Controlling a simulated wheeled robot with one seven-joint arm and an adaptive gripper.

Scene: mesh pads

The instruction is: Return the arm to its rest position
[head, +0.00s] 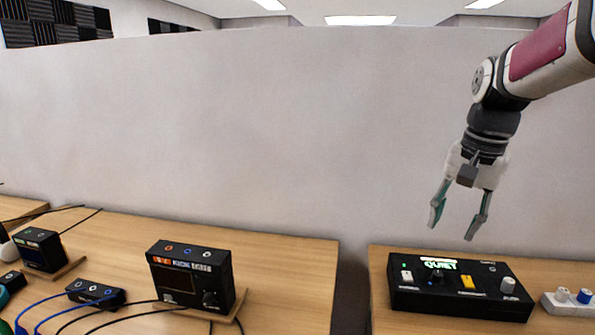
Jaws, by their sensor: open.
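My gripper (455,228) is in the head view at the right. It hangs from my arm, fingers pointing down, with its two fingertips spread apart. Nothing is between the fingers. It is above and behind a black control box (452,302) on the right table, in front of the pale wall. It appears apart from the box. My arm comes in from the upper right corner.
The black box has a lit green display (440,265) and several knobs. A white strip (570,304) sits to its right. On the left table (290,262) stand a black meter (190,277), a small box (95,294) and cables. A gap separates the tables. A partition wall (250,130) stands behind.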

